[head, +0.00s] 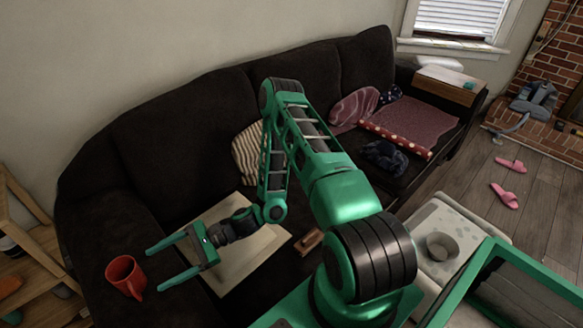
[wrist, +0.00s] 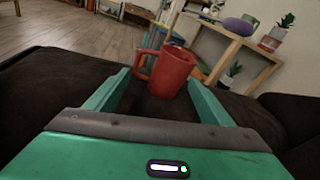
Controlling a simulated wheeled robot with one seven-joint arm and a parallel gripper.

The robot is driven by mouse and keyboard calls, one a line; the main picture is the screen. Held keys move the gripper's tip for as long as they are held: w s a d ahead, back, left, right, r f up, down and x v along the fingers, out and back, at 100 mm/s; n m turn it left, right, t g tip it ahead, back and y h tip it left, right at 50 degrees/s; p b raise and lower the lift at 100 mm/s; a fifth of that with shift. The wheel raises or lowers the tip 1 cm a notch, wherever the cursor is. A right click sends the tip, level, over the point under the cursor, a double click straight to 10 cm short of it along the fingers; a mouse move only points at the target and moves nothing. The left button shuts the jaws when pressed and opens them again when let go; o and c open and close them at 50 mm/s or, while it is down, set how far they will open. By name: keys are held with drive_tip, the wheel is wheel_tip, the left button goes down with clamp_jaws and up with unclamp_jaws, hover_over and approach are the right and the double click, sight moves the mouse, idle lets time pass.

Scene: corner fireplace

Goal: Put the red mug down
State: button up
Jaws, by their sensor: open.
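The red mug (head: 125,277) stands upright on the dark arm of the sofa at the lower left of the head view. My gripper (head: 153,268) is open, with its two fingers pointing at the mug from the right. In the wrist view the mug (wrist: 170,72) is upright just beyond or between the fingertips, its handle to the left. Neither finger visibly grips it. I cannot tell whether a fingertip touches it. The dark sofa arm (wrist: 50,85) also shows under the mug in the wrist view.
A pale board (head: 262,262) lies on the sofa seat under my arm. A wooden shelf (wrist: 240,45) with plants stands beyond the mug. A grey bowl (head: 442,246) sits on a pale table at right. Pink slippers (head: 505,195) lie on the floor.

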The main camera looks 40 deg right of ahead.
drive_tip(key=s+d+r+n+g+h, duration=0.1)
drive_tip(key=s+d+r+n+h, duration=0.3)
drive_tip(key=d, duration=0.5)
drive_tip(key=s+d+r+n+g+h, duration=0.15)
drive_tip(key=d+r+n+h, duration=0.35)
drive_tip(key=d, duration=0.5)
drive_tip(key=s+d+r+n+g+h, duration=0.1)
drive_tip(key=s+d+r+n+h, duration=0.25)
drive_tip(key=d, duration=0.55)
drive_tip(key=s+d+r+m+h, duration=0.1)
drive_tip(key=s+d+r, duration=0.4)
drive_tip(key=s+r, duration=0.2)
drive_tip(key=s+d+r+h, duration=0.2)
drive_tip(key=s+d+r, duration=0.4)
drive_tip(key=r, duration=0.3)
drive_tip(key=shift+s+r+m, duration=0.2)
drive_tip(key=shift+s+m, duration=0.15)
drive_tip(key=shift+s, duration=0.35)
drive_tip(key=shift+s+r+t+h, duration=0.1)
drive_tip(key=shift+s+t+h, duration=0.15)
drive_tip(key=shift+s, duration=0.1)
drive_tip(key=shift+c, duration=1.2)
drive_tip(key=shift+c, duration=0.5)
